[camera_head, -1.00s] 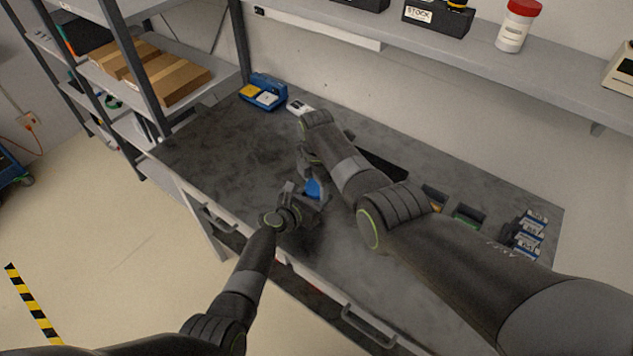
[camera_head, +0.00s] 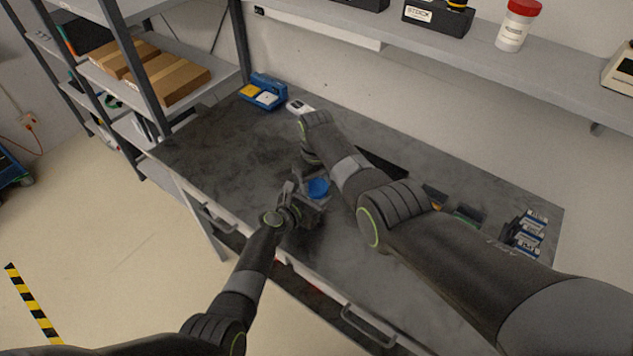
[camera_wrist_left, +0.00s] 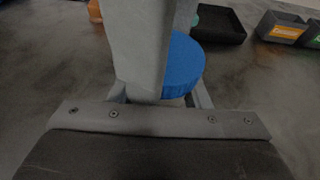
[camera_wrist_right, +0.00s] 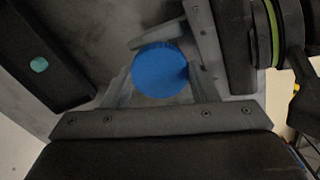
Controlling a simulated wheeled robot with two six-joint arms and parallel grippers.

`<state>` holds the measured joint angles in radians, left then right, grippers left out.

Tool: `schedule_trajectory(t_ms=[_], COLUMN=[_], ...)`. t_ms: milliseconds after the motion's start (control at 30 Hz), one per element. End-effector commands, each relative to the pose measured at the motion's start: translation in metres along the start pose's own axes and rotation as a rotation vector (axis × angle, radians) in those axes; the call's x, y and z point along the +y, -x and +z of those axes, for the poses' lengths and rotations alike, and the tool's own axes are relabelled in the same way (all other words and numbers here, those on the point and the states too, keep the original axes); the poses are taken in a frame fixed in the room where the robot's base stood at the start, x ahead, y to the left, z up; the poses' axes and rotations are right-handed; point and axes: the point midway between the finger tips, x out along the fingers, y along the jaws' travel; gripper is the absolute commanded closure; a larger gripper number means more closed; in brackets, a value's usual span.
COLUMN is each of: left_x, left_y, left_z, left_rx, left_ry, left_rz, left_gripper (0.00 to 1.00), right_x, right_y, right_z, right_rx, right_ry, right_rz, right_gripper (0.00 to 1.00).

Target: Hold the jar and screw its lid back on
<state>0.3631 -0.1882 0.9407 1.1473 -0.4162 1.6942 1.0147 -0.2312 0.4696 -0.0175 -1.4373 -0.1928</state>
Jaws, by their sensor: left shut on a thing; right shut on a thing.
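A round blue lid (camera_head: 318,188) shows over the middle of the bench, with its top face in the right wrist view (camera_wrist_right: 160,70). In the left wrist view the lid (camera_wrist_left: 183,66) is partly behind a grey finger. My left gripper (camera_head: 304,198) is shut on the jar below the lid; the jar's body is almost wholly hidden. My right gripper (camera_wrist_right: 158,88) is shut with its fingers at both sides of the lid. In the head view its fingers are mostly hidden by its arm. The lid is at the jar's top; I cannot tell how tightly it sits.
A black tray (camera_wrist_left: 222,28) lies behind the grippers, with a teal round piece (camera_wrist_right: 38,64) seen on it. Small bins (camera_head: 467,217) and labelled boxes (camera_head: 530,232) are at the right. A blue organiser (camera_head: 264,91) is at the back left.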

Motion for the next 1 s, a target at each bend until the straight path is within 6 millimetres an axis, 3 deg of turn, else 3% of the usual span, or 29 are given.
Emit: schedule_trajectory(t_ms=[167,200,367,800,1000], left_x=[0.0,0.0,0.0,-0.001,-0.001], left_y=[0.0,0.0,0.0,-0.001,-0.001], left_z=[0.0,0.0,0.0,0.001,-0.001], left_rx=[0.0,0.0,0.0,0.0,0.002], left_ry=[-0.001,-0.001,-0.001,-0.001,0.0], left_rz=[0.0,0.0,0.0,-0.002,-0.002], left_gripper=[1.0,1.0,1.0,1.0,1.0], right_x=[-0.001,-0.001,-0.001,-0.005,-0.005], right_y=[0.0,0.0,0.0,0.0,0.021], right_z=[0.0,0.0,0.0,0.0,-0.001], right_rx=[0.0,0.0,0.0,-0.002,0.002], right_ry=[-0.04,-0.039,-0.037,-0.032,-0.031], right_rz=[-0.002,-0.002,-0.002,-0.009,-0.01], right_gripper=[0.74,0.44,0.25,0.25,0.25])
